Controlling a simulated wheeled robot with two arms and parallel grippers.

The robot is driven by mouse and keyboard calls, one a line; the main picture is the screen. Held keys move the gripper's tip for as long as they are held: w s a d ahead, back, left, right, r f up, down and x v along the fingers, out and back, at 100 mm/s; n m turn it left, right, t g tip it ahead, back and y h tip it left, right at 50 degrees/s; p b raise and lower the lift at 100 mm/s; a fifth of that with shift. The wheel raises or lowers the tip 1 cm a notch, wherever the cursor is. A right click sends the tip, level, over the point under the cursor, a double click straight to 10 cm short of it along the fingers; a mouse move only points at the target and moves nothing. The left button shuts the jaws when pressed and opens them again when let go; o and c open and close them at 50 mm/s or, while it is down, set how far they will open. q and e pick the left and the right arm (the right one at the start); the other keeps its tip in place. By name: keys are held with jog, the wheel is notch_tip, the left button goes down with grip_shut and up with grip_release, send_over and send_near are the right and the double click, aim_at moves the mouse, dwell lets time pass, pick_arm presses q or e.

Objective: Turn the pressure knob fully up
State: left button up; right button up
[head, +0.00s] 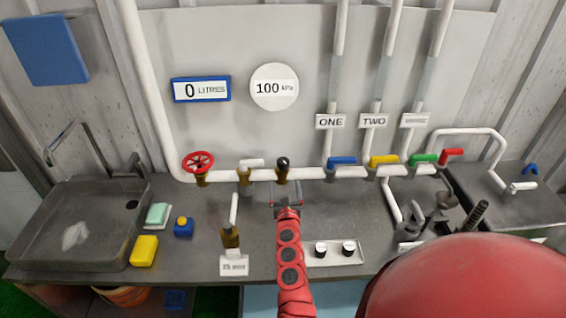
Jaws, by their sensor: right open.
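A black-topped knob (283,163) on a brass fitting stands on the white pipe, below the round gauge. It looks like the pressure knob, though no label on it can be read. The round gauge (274,87) on the wall reads 100 kPa. My right gripper (286,188) is open and empty, just in front of and below the knob, with a small gap in the picture; the exact depth between them is hard to tell. My left gripper is not in view.
Blue (341,160), yellow (383,159), green (423,158) and red (452,153) levers line the right. A white panel (334,253) with two black knobs lies beside my right forearm.

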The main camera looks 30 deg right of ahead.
aim_at(283, 166)
jog(key=b+x, duration=0.3)
jog(key=x, duration=0.8)
jog(key=shift+w+d+f+b, duration=0.1)
jog(key=shift+w+d+b, duration=0.05)
jog(key=shift+b, duration=0.2)
jog(key=shift+w+d, duration=0.35)
jog(key=shift+w, duration=0.15)
jog(key=c, duration=1.4)
